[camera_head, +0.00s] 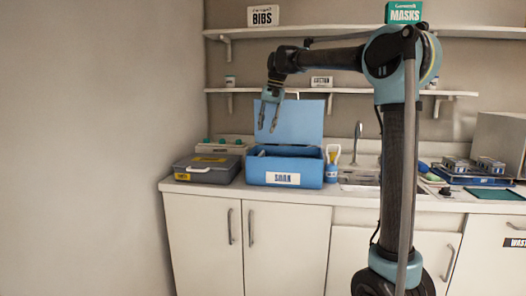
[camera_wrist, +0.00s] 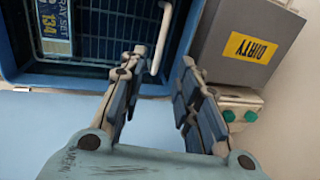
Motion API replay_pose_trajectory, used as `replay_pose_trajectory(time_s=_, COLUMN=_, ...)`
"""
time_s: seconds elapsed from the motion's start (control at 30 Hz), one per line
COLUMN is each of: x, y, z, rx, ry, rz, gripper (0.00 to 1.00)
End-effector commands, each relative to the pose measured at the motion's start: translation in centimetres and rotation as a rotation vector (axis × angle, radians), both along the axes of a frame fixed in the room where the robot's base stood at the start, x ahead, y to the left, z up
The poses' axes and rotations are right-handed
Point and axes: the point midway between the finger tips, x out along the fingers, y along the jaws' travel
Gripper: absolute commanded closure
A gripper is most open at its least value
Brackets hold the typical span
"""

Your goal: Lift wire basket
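The blue wire basket (camera_wrist: 98,42) sits inside the blue soak box, seen from above in the wrist view. A "TRAY SET 134" label shows at its left, and a pale bar like a handle (camera_wrist: 162,38) stands at its right side. The soak box (camera_head: 285,172) is on the counter with its lid (camera_head: 290,122) raised; its front wall hides the basket in the head view. My gripper (camera_head: 267,129) is open and empty above the box, fingers pointing down. In the wrist view, its fingertips (camera_wrist: 164,57) appear either side of the bar's lower end; contact cannot be told.
A grey box marked "DIRTY" (camera_wrist: 235,50) stands beside the soak box; it is left of it in the head view (camera_head: 206,170). A blue-and-yellow bottle (camera_head: 332,165) stands close on the right. The shelf (camera_head: 325,91) is behind my gripper.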

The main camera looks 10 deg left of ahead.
Motion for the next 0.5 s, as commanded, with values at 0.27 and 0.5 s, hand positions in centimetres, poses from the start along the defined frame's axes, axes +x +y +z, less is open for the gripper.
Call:
replay_pose_trajectory(time_s=0.27, x=0.0, y=1.0, z=-4.9, rx=0.000, ry=0.000, rz=0.000, gripper=0.70)
replay_pose_trajectory(time_s=0.5, x=0.0, y=1.7, z=-8.4, rx=0.000, ry=0.000, rz=0.000, gripper=0.70)
